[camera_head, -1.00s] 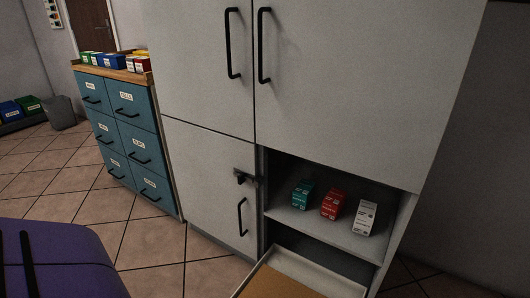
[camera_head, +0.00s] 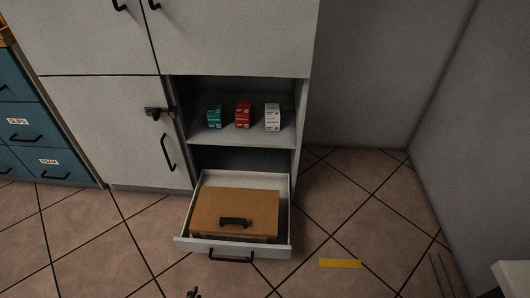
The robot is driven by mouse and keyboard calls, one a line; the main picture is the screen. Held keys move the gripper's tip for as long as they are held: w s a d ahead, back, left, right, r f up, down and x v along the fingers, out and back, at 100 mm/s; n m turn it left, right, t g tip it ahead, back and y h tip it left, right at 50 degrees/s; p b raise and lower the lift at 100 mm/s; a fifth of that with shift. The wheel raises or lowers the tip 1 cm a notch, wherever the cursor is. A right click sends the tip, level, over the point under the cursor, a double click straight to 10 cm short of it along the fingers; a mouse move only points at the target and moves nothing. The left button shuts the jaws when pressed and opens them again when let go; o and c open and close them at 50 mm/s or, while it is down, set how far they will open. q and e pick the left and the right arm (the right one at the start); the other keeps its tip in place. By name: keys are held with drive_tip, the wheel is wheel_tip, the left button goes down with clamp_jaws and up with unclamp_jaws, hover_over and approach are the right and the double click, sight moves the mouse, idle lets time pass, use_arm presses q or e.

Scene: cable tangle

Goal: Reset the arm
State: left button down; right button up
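Neither of my arms or grippers can be made out in the head view. A small dark shape (camera_head: 193,292) pokes in at the bottom edge, too cut off to identify. The pale cabinet (camera_head: 110,130) has an open drawer (camera_head: 285,215) at its base. A brown case (camera_head: 215,208) with a black handle lies in the drawer. On the open shelf (camera_head: 240,137) above stand a teal box (camera_head: 215,115), a red box (camera_head: 243,114) and a white box (camera_head: 272,117), side by side and upright.
A blue drawer cabinet (camera_head: 25,145) stands at the left edge. A yellow strip (camera_head: 340,263) lies on the tiled floor (camera_head: 370,210) right of the drawer. A white surface (camera_head: 512,275) shows at the lower right corner. The floor between them is largely clear.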

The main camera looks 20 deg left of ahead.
use_arm(q)
drive_tip(key=s+d+r+m+g+h+p, duration=0.1)
drive_tip(key=s+d+r+p, duration=0.2)
drive_tip(key=s+r+p, duration=0.6)
drive_tip(key=s+d+r+m+g+h+p, duration=0.15)
drive_tip(key=s+r+p, duration=0.25)
drive_tip(key=r+p, duration=0.9)
use_arm(e)
wheel_tip(320, 180, up, 20)
drive_tip(key=w+r+t+p, duration=0.3)
drive_tip(key=w+r+p, duration=0.6)
drive_tip(key=r+p, duration=0.3)
wheel_tip(320, 180, up, 3)
drive_tip(key=shift+w+a, duration=0.2)
drive_tip(key=shift+a, duration=0.15)
drive_tip(key=shift+c, duration=1)
use_arm(q)
wheel_tip(320, 180, up, 15)
drive_tip(key=s+d+n, duration=0.1)
drive_tip(key=s, duration=0.1)
drive_tip(key=shift+d+t, duration=0.2)
drive_tip(key=shift+t, duration=0.15)
use_arm(e)
drive_tip(key=shift+a, duration=0.1)
